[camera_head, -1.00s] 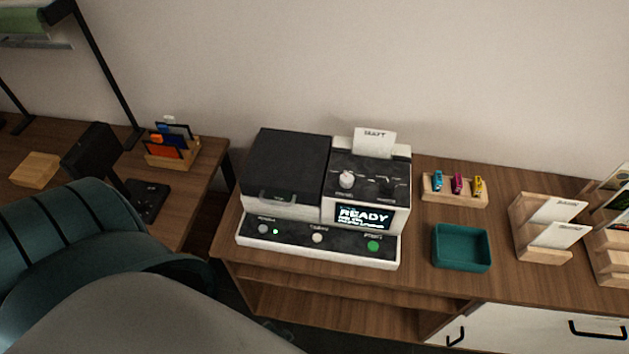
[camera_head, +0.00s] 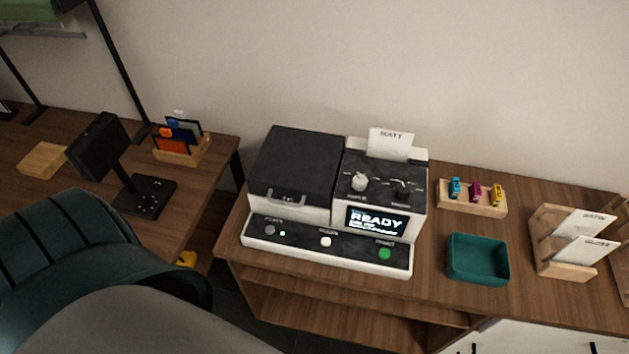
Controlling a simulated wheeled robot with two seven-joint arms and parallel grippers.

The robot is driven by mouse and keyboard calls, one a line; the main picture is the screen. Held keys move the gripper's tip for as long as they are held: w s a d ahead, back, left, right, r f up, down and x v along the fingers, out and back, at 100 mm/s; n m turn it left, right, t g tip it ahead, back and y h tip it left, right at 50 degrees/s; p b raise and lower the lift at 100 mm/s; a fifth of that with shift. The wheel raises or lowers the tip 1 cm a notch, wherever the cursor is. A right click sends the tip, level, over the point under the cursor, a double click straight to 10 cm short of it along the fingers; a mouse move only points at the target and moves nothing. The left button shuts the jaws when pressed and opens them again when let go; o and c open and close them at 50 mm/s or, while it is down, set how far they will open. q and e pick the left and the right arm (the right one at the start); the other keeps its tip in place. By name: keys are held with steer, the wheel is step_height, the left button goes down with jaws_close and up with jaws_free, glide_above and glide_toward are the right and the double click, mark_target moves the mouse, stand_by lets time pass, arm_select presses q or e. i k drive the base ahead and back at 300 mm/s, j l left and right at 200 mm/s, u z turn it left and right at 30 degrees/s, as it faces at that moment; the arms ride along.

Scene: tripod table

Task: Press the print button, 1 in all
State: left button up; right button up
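The black and white printer (camera_head: 300,165) stands on the wooden table. Its screen (camera_head: 376,220) reads READY. A sloped front panel carries a grey button at the left with a small lit green light beside it, a white button (camera_head: 325,241) in the middle, and a green button (camera_head: 385,253) at the right, which by its place and label looks like the print button. A card marked MATT (camera_head: 390,144) stands in the top slot. Neither gripper is in view; a large teal and grey part of my own body fills the lower left.
An empty teal tray (camera_head: 478,281) sits right of the printer. Behind it a wooden rack (camera_head: 472,209) holds cyan, magenta and yellow cartridges. A wooden card holder (camera_head: 566,270) stands further right. On the left table are a black device (camera_head: 145,196) and a card box (camera_head: 182,156).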

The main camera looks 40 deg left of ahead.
mark_target(384, 253)
steer(key=i+u, duration=0.15)
steer(key=u, duration=0.25)
steer(key=i+u, duration=0.1)
steer(key=u, duration=0.3)
steer(key=i+l+u, duration=0.1)
steer(key=u, duration=0.3)
steer(key=k+l+z, duration=0.1)
steer(key=z, duration=0.4)
steer(key=l, duration=0.1)
